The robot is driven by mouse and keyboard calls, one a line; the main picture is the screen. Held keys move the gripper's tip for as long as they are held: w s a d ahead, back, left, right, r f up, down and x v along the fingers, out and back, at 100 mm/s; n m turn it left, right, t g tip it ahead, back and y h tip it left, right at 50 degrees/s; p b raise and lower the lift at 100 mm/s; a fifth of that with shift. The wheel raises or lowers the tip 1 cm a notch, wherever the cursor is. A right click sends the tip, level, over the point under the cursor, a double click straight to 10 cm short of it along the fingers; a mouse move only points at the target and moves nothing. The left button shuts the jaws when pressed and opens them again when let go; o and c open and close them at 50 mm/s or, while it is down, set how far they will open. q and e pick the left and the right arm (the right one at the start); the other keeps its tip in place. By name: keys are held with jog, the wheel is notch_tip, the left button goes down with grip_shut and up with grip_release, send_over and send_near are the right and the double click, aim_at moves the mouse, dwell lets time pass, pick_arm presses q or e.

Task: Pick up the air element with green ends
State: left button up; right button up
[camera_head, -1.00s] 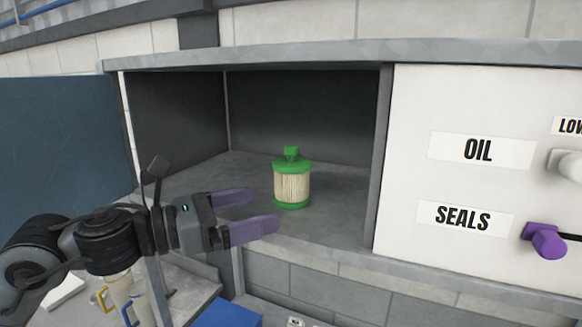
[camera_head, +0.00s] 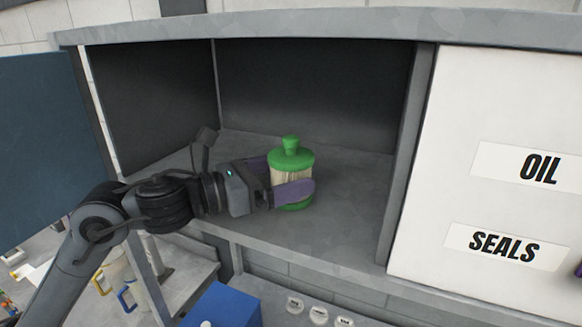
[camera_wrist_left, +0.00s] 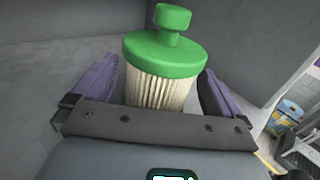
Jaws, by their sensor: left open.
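The air element (camera_head: 291,163) stands upright on the floor of the open cabinet, with green ends and a pleated cream body. My left gripper (camera_head: 287,185) is open with its purple fingers on either side of the element. In the left wrist view the element (camera_wrist_left: 163,65) stands between the two fingers (camera_wrist_left: 158,88), and a gap shows at least on the left side. In the head view the near finger hides part of the element's body. My right gripper is in neither view.
The cabinet floor (camera_head: 345,215) is clear right of the element. A grey post (camera_head: 405,150) and white panel with OIL and SEALS labels (camera_head: 490,150) bound the right side. A dark blue door (camera_head: 40,140) stands open at left. A blue box (camera_head: 222,305) sits below.

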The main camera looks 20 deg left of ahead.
pick_arm(q)
jog(key=shift+w+d, duration=0.4)
jog(key=shift+w, duration=0.1)
jog(key=shift+c, duration=0.3)
jog(key=c, duration=0.7)
jog(key=shift+c, duration=0.7)
jog(key=shift+r, duration=0.15)
